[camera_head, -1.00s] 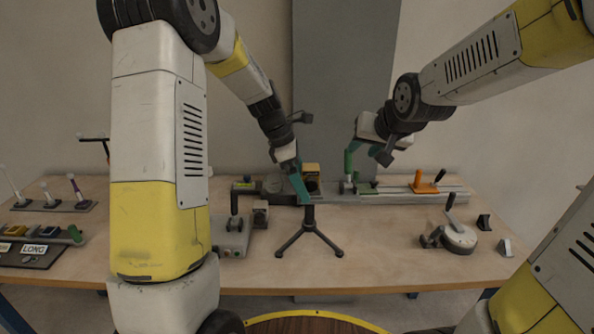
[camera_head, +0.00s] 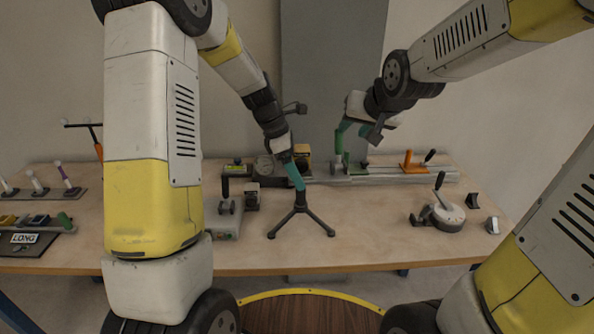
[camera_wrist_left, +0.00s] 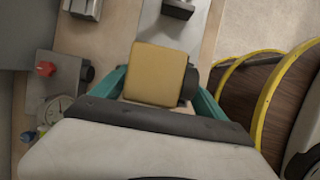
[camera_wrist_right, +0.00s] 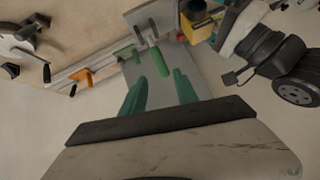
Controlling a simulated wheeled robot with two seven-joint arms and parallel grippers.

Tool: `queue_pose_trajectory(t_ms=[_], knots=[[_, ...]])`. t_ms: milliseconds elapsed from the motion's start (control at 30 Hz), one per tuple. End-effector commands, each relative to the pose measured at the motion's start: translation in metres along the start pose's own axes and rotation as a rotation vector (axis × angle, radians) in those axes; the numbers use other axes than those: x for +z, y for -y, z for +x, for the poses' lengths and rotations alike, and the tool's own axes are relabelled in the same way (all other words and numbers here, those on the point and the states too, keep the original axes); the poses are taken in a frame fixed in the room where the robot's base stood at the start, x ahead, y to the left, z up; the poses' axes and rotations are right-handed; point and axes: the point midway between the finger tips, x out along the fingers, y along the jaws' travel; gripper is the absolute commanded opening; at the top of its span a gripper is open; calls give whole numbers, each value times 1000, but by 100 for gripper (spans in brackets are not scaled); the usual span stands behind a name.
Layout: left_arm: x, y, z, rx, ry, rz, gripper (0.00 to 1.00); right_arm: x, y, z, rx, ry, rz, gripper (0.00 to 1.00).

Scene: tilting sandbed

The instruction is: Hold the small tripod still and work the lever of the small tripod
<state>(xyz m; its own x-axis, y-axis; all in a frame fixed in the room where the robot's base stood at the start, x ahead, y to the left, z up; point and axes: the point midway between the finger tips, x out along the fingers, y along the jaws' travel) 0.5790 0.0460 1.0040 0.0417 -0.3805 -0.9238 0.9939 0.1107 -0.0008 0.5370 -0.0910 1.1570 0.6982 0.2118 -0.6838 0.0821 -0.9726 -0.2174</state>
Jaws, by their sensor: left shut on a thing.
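The small tripod (camera_head: 301,214) stands upright on the workbench in the head view, with black splayed legs. A yellow block (camera_wrist_left: 155,74) with a dark round part at its right side fills the space between my left fingers in the left wrist view. It appears to be the tripod's head. My left gripper (camera_head: 297,178) is shut on it from above. I cannot make out the lever clearly. My right gripper (camera_head: 352,132) is open and empty, behind and to the right of the tripod. Its spread teal fingers show in the right wrist view (camera_wrist_right: 160,88).
A green handle (camera_wrist_right: 160,61) stands near my right fingers, by a grey rail (camera_head: 390,176) with an orange part (camera_head: 408,161). A round device with a lever (camera_head: 447,216) sits at the right. A grey box (camera_head: 226,215) stands left of the tripod. Bench around the tripod's front is clear.

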Motion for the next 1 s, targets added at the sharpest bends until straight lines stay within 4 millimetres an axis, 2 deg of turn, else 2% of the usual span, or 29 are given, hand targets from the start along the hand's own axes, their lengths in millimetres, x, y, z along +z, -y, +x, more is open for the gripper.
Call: queue_pose_trajectory(t_ms=[33, 200, 233, 367, 500, 600, 800, 1000], knots=[[0, 0, 0, 1, 0, 0, 11, 0, 0, 0, 0, 0, 0, 36], [0, 0, 0, 1, 0, 0, 11, -6, -1, 6, 6, 12, 13, 3], [0, 0, 0, 1, 0, 0, 11, -9, -2, 9, 10, 19, 22, 0], [0, 0, -1, 2, 0, 0, 11, -28, -6, 34, 23, 71, 81, 0], [0, -1, -1, 2, 0, 1, 11, -53, -9, 75, 15, 156, 183, 0], [0, -1, -1, 2, 0, 0, 11, -62, -11, 106, -11, 242, 265, 0], [0, -1, -1, 3, 0, 0, 11, -50, -13, 157, -106, 487, 424, 0], [0, -1, -1, 3, 0, 0, 11, -40, -16, 188, -284, 726, 582, 0]])
